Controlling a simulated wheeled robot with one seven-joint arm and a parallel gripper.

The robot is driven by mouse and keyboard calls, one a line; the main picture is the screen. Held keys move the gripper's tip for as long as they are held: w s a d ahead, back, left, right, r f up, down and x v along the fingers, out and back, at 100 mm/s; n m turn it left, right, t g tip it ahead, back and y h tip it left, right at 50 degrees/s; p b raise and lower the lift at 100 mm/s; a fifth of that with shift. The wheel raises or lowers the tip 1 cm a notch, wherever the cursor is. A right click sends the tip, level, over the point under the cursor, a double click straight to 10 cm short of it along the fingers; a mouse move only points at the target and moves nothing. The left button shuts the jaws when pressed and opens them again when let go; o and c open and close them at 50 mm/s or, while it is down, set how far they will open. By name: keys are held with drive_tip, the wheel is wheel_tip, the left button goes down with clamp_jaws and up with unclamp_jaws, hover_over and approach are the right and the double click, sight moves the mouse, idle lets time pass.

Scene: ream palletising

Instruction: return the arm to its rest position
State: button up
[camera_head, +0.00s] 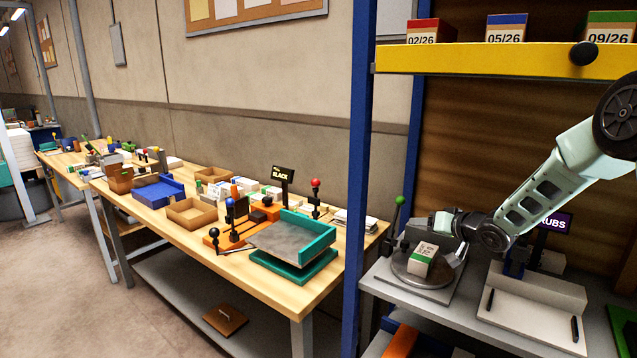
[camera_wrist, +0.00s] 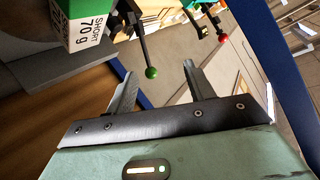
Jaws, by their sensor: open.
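My gripper (camera_head: 432,224) is at the end of my pale green arm, which reaches in from the right over the grey shelf. In the wrist view its two fingers (camera_wrist: 160,82) stand apart with nothing between them. A small ream with a green end and white label (camera_head: 422,260) rests on a round grey plate (camera_head: 408,280), just below my gripper and apart from it. In the wrist view the ream (camera_wrist: 86,25) reads "SHORT 70 g" and is left of the fingers.
A green-knobbed lever (camera_head: 399,201) stands close to my gripper. A blue post (camera_head: 357,180) rises to the left. A yellow-edged shelf (camera_head: 500,61) with boxes is above. A white tray (camera_head: 525,318) lies right of the plate. A wooden bench (camera_head: 265,292) with a teal tray (camera_head: 292,272) is further left.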

drive_tip(key=s+a+r+n+g+h, duration=0.1)
drive_tip(key=s+a+r+n+g, duration=0.15)
drive_tip(key=s+a, duration=0.7)
drive_tip(key=s+a+r+n+g+h, duration=0.1)
drive_tip(key=s+a+r+g+h, duration=0.15)
drive_tip(key=s+a, duration=0.65)
drive_tip(key=s+d+n+g+h, duration=0.1)
drive_tip(key=s+d+n+g, duration=0.1)
drive_tip(key=s, duration=1.4)
drive_tip(key=s+d+n+g+h+b, duration=0.1)
drive_tip(key=s+g, duration=0.4)
drive_tip(key=s, duration=1.2)
drive_tip(key=shift+d+f+n, duration=0.35)
drive_tip(key=shift+n, duration=0.2)
